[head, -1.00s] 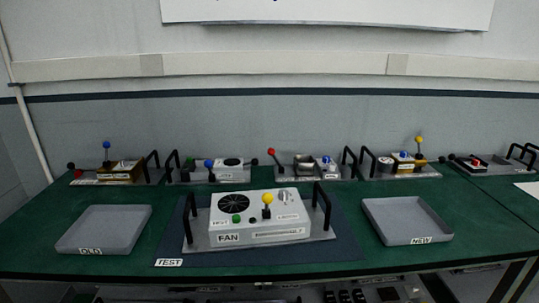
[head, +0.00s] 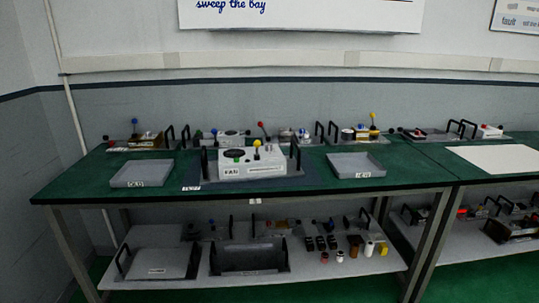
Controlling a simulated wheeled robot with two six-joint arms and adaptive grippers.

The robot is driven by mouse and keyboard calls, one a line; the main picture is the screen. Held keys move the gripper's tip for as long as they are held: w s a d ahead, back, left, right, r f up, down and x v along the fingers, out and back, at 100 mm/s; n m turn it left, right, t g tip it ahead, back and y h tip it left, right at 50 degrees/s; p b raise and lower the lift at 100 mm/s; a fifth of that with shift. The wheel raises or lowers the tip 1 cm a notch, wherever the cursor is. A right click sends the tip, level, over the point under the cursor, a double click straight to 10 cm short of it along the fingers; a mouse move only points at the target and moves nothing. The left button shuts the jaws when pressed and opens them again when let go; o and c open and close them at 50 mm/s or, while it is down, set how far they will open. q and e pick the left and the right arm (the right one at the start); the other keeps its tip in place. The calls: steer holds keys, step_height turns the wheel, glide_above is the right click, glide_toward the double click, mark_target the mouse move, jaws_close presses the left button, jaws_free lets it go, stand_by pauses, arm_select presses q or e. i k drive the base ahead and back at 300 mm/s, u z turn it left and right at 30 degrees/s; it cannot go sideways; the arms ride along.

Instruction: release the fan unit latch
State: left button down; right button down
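The fan unit (head: 252,162) is a white box with a FAN label, sitting on a dark mat at the middle of the green table. Black upright handles stand at its left and right ends. A yellow-knobbed lever (head: 257,144) stands up on its top; I cannot tell from here which part is the latch or how it is set. Neither of my grippers is in the head view.
A grey OLD tray (head: 142,184) lies left of the unit and a grey NEW tray (head: 357,173) right of it; both look empty. Several other units line the table's back. A lower shelf (head: 310,268) holds more units and small parts. Green floor shows below.

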mark_target(257, 144)
steer(key=u, duration=0.7)
steer(key=i, duration=1.2)
steer(key=z, duration=0.25)
